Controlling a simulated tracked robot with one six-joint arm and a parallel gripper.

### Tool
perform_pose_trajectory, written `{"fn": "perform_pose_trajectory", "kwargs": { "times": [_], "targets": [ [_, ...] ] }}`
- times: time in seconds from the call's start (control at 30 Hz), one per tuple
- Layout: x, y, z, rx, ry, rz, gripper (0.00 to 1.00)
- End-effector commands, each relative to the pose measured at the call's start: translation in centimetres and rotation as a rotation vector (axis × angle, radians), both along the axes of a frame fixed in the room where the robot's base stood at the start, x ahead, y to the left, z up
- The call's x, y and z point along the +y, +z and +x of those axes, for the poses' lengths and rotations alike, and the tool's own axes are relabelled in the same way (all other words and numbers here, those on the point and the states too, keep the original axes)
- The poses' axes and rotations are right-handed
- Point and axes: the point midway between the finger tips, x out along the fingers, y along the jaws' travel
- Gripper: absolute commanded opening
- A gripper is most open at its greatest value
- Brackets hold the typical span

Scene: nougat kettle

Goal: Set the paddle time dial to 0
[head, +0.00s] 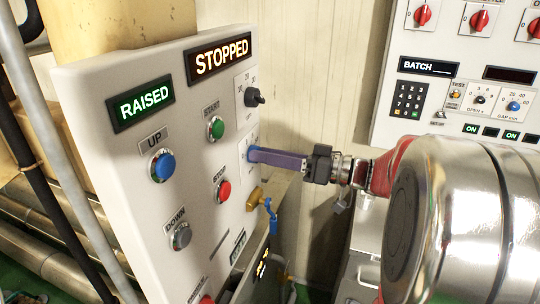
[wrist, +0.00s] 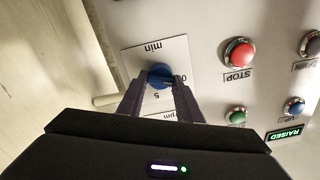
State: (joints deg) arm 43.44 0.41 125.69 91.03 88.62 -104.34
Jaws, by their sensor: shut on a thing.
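The paddle time dial is a small blue knob (wrist: 160,76) on a white scale plate marked "min", seen upside down in the wrist view. A 0 shows at the knob's right and a 5 below it in that view. The knob's pointer is too small to read with certainty. My gripper (wrist: 160,88) has its two purple fingers closed around the knob's sides. In the head view my gripper (head: 256,155) reaches the panel from the right, and its fingers hide most of the knob.
On the same panel (head: 110,90) are a black rpm dial (head: 254,97), a green START button (head: 216,127), a red STOP button (head: 223,190) and a blue UP button (head: 163,166). A brass valve with a blue handle (head: 269,212) sits just below my gripper. Displays read STOPPED and RAISED.

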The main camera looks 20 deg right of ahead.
Motion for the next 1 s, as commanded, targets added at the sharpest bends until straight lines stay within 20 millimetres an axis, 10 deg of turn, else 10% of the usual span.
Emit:
{"fn": "perform_pose_trajectory", "kwargs": {
  "times": [0.33, 0.37, 0.6, 1.0],
  "targets": [
    [0.08, -0.30, -0.03, 0.005, 0.002, -0.003, 0.09],
    [0.07, -0.29, -0.03, 0.005, 0.002, -0.003, 0.34],
    [0.00, -0.12, -0.01, 0.001, 0.000, -0.002, 0.50],
    [-0.43, -0.03, -0.34, -0.001, -0.002, -0.002, 0.50]
  ]
}}
